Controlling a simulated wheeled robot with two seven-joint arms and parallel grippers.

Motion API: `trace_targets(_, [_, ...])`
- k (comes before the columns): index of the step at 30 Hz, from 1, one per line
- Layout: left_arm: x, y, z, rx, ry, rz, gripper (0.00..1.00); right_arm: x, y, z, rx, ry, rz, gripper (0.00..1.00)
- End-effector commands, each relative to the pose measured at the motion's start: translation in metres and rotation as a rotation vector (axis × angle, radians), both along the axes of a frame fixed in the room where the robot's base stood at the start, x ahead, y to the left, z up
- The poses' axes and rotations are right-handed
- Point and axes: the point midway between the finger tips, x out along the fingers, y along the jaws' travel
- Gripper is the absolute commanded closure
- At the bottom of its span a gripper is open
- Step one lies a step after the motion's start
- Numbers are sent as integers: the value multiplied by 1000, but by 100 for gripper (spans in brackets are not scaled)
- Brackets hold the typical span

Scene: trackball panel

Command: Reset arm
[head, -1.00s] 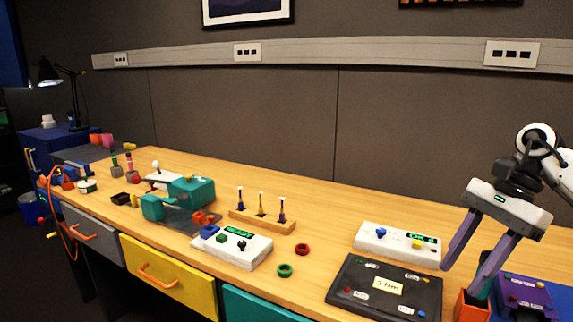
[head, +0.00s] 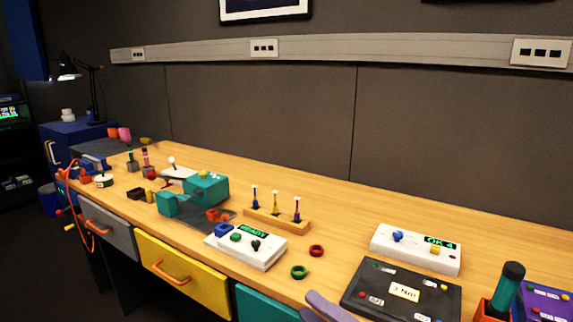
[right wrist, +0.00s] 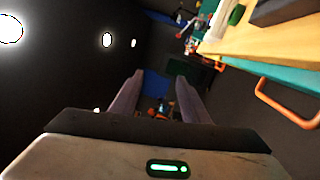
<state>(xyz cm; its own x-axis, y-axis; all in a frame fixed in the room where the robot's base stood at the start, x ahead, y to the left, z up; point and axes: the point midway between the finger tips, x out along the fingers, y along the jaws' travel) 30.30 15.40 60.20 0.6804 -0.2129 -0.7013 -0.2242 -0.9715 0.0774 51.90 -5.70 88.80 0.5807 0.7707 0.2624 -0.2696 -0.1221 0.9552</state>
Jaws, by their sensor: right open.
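Only the purple fingers of my right gripper (head: 325,306) show in the head view, at the bottom edge, in front of the dark panel (head: 360,305) marked "3 Nm". In the right wrist view my right gripper (right wrist: 158,85) has its two purple fingers apart with nothing between them. The desk (right wrist: 270,38) and an orange drawer handle (right wrist: 288,103) lie to the right of the fingers there. My left gripper is in neither view.
A white panel (head: 414,259) reads "OK 4"; another white panel (head: 262,255) has coloured knobs. A green-capped tool stands in an orange holder (head: 488,314) beside a purple box (head: 548,301).

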Motion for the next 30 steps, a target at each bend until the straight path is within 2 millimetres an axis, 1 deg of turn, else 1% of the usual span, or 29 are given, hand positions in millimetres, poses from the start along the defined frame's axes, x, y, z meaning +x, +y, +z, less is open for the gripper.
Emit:
trace_targets(1, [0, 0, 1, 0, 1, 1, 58, -4, -10, -23, 125, 183, -78, 58])
trace_targets(2, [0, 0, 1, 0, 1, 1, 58, -6, -18, -36, 198, 289, -127, 58])
trace_targets(3, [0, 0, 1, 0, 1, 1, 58, -10, -29, -57, 292, 432, -192, 58])
trace_targets(5, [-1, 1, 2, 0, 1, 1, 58, -22, -47, -94, 434, 648, -293, 58])
trace_targets(6, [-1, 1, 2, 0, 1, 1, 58, -35, -58, -119, 524, 788, -361, 58])
trace_targets(8, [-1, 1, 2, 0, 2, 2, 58, -57, -72, -155, 646, 977, -454, 58])
trace_targets(9, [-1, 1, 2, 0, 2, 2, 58, -75, -79, -178, 718, 1091, -513, 58])
trace_targets(11, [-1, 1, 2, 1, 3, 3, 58, -103, -88, -207, 818, 1245, -597, 58])
trace_targets(12, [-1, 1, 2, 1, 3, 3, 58, -122, -91, -224, 877, 1339, -649, 58])
trace_targets(14, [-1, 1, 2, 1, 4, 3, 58, -149, -95, -245, 953, 1457, -717, 58])
trace_targets(15, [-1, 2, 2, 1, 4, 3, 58, -166, -97, -256, 995, 1523, -758, 58])
trace_targets(18, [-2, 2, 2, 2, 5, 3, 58, -197, -99, -274, 1072, 1639, -832, 58])
trace_targets(21, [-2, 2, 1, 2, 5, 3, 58, -213, -99, -282, 1108, 1698, -871, 58])
trace_targets(23, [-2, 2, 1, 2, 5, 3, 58, -216, -99, -283, 1115, 1708, -878, 58])
trace_targets(30, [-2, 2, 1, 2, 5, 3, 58, -216, -99, -283, 1115, 1708, -878, 58])
